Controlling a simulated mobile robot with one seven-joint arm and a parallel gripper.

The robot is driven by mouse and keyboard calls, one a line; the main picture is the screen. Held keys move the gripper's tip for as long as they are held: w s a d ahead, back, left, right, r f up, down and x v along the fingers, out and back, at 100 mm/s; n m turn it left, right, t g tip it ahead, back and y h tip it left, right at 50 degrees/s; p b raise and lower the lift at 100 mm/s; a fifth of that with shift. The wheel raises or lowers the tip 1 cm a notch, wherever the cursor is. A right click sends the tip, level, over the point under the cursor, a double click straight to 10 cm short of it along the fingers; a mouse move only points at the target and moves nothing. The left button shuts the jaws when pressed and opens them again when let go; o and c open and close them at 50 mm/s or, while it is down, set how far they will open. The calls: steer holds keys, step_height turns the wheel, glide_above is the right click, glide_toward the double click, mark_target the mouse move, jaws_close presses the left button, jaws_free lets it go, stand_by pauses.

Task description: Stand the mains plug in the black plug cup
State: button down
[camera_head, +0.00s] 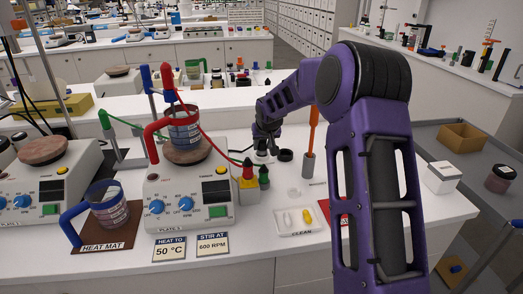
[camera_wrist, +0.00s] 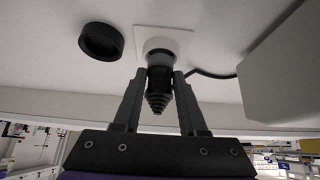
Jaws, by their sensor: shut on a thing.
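My gripper (camera_wrist: 160,82) is shut on the mains plug (camera_wrist: 158,88), which is black with a ribbed, tapering end. Its far end meets a round white piece on a white square plate (camera_wrist: 180,36); I cannot tell whether it is seated there or just clear. The black plug cup (camera_wrist: 101,41) stands apart, to the left of the plug in the wrist view, with its dark opening showing. In the head view my gripper (camera_head: 266,136) is low over the bench, and the cup (camera_head: 285,155) is just to its right.
A black cord (camera_wrist: 210,74) runs from beside the plug to a pale box. In the head view the hotplate (camera_head: 190,195), dropper bottles (camera_head: 249,182), an orange-handled tool (camera_head: 311,145) and a white tray (camera_head: 298,222) stand nearby.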

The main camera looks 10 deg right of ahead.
steer(key=shift+r, duration=0.15)
step_height(320, 180, up, 4)
steer(key=p, duration=0.2)
steer(key=shift+r+p, duration=0.15)
steer(key=shift+p, duration=0.2)
steer(key=d+r+m+g+h+b, duration=0.1)
steer(key=d+r+m+h+b, duration=0.1)
steer(key=d+m, duration=0.4)
steer(key=d+h+b, duration=0.1)
steer(key=b, duration=0.1)
steer(key=shift+s+r+b, duration=0.2)
steer(key=shift+s+b, duration=0.15)
steer(key=shift+b, duration=0.05)
steer(key=shift+d, duration=0.1)
steer(key=shift+f+b, duration=2.4)
steer(key=shift+f, duration=0.5)
